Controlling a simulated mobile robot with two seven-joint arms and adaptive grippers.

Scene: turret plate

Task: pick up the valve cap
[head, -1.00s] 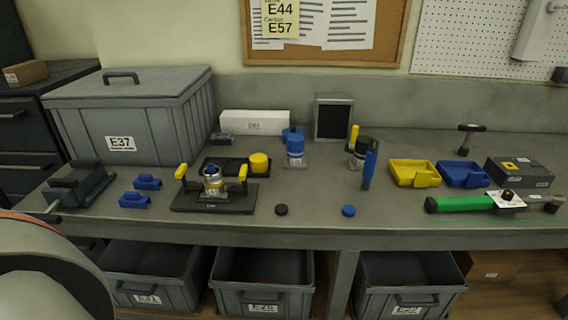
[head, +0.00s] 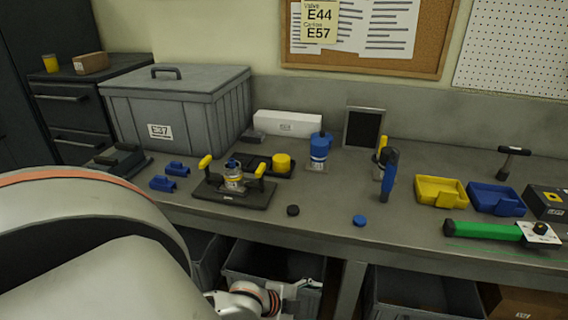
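Two small round caps lie flat near the table's front edge: a black cap (head: 293,210) and a blue cap (head: 359,221). I cannot tell which is the valve cap. A small metal-and-glass canister (head: 234,180) stands in a black fixture (head: 230,197) with yellow clamps, left of the caps. My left arm comes in large from the left. Its wrist and what looks like my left gripper (head: 303,289) show at the bottom, in front of and below the table edge, apart from both caps. Its fingers are too small to read. My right gripper is out of view.
Blue blocks (head: 170,176) lie left of the fixture. Grey crates sit under the table (head: 330,200). The surface around the caps is clear.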

